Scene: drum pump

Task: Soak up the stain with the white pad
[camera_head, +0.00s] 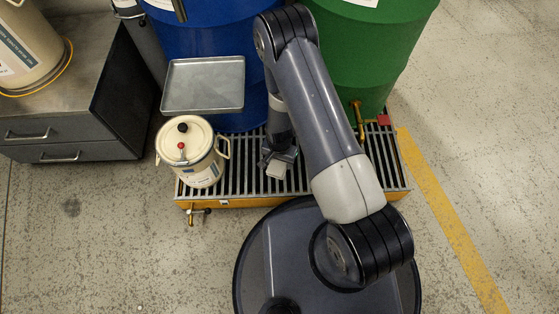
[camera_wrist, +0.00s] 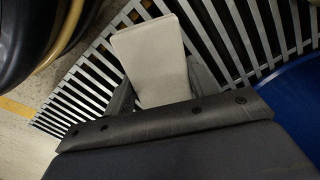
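The white pad (camera_head: 275,169) is at my gripper (camera_head: 281,156), over the slatted grate in front of the blue drum. In the wrist view the pad (camera_wrist: 152,52) sticks out from between the fingers of my gripper (camera_wrist: 160,95), which are shut on it. The grate's bars show beyond the pad; I cannot tell whether the pad touches them. A small dark spot (camera_head: 72,208) marks the concrete floor at the left. No other clear stain shows, and my arm hides part of the grate.
A cream lidded pail (camera_head: 203,172) stands on the left end of the grate (camera_head: 240,184). A metal tray (camera_head: 204,104) is behind it, by the blue drum (camera_head: 215,30). A green drum (camera_head: 370,50) is at the right. A grey cabinet (camera_head: 60,128) stands left; the left floor is open.

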